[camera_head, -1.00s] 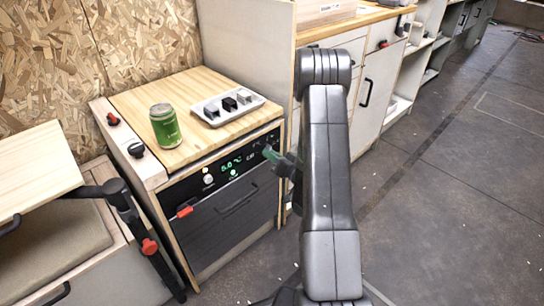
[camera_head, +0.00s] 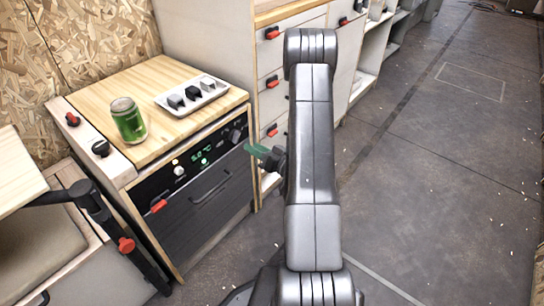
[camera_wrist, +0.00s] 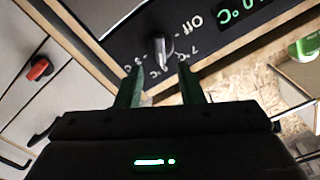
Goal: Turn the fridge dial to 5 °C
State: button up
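The fridge dial (camera_head: 236,134) is a dark knob at the right end of the black control panel. In the wrist view the dial (camera_wrist: 158,50) has a lighter ridge running roughly up and down, among white marks including "Off" and "7 °C". I cannot tell which mark it points to. The fridge (camera_head: 205,208) has a lit green display (camera_head: 197,153), too small to read surely. My gripper (camera_head: 250,148) is just right of and below the dial. In the wrist view my gripper (camera_wrist: 160,68) is open, its green fingers apart and empty, with the dial just beyond the tips.
A green can (camera_head: 128,122) and a white tray (camera_head: 200,104) of small blocks stand on the wooden top. A red-handled catch (camera_head: 158,206) is at the panel's left. Drawers with red latches (camera_head: 272,82) stand behind my arm. Floor at right is open.

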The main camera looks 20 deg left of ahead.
aim_at(238, 138)
jog(key=v, duration=0.7)
jog(key=shift+p, duration=0.35)
jog(key=shift+a, duration=0.1)
jog(key=b+x, duration=0.1)
jog(key=x, duration=1.2)
jog(key=shift+w+a+b, duration=0.1)
jog(key=shift+a+b, duration=0.1)
jog(key=shift+b, duration=0.2)
